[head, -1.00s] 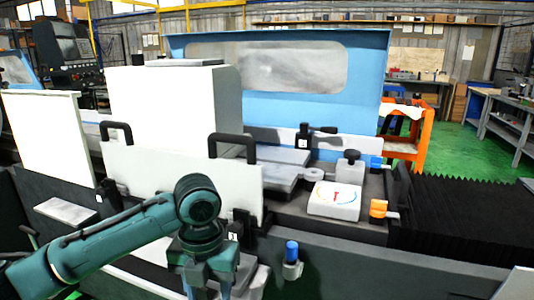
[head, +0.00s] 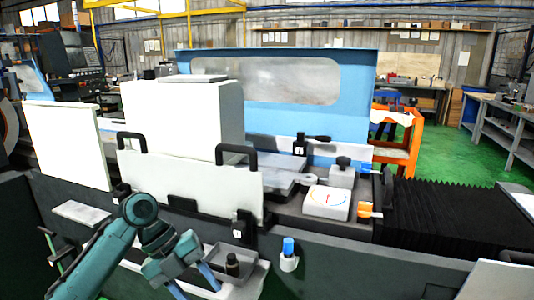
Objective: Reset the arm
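My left arm, dark green, comes in from the lower left in the head view. Its gripper (head: 193,283) points down and to the right at the bottom edge. The two bluish fingers stand apart, with nothing visible between them. It is in front of the machine, just left of a small grey tray (head: 228,276) holding a dark knob-like piece (head: 232,263). The fingertips are near or at the picture's lower edge. My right arm and gripper are not in view.
The grinder's white front panel (head: 190,183) with black handles stands behind my arm. A dial box (head: 326,202), orange-tipped knob (head: 365,209) and black bellows (head: 445,215) lie further right.

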